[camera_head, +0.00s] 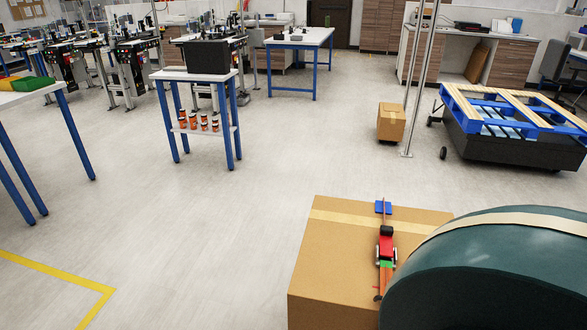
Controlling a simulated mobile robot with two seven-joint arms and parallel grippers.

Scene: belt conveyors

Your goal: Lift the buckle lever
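A small red buckle (386,246) with a black part at its far end lies on top of a cardboard box (325,250) at the lower middle. A blue piece (383,208) sits beyond it, with a thin dark strip across it. A green part (387,265) and an orange strip (385,282) run from the buckle toward the near side. I cannot make out which part is the lever or whether it is raised. Neither of my grippers is in view.
A large dark green rounded shape (480,275) with a beige band fills the lower right and hides part of the box; I cannot tell what it is. Open floor lies left of the box. A small carton (391,122) and blue pallet (500,108) stand behind.

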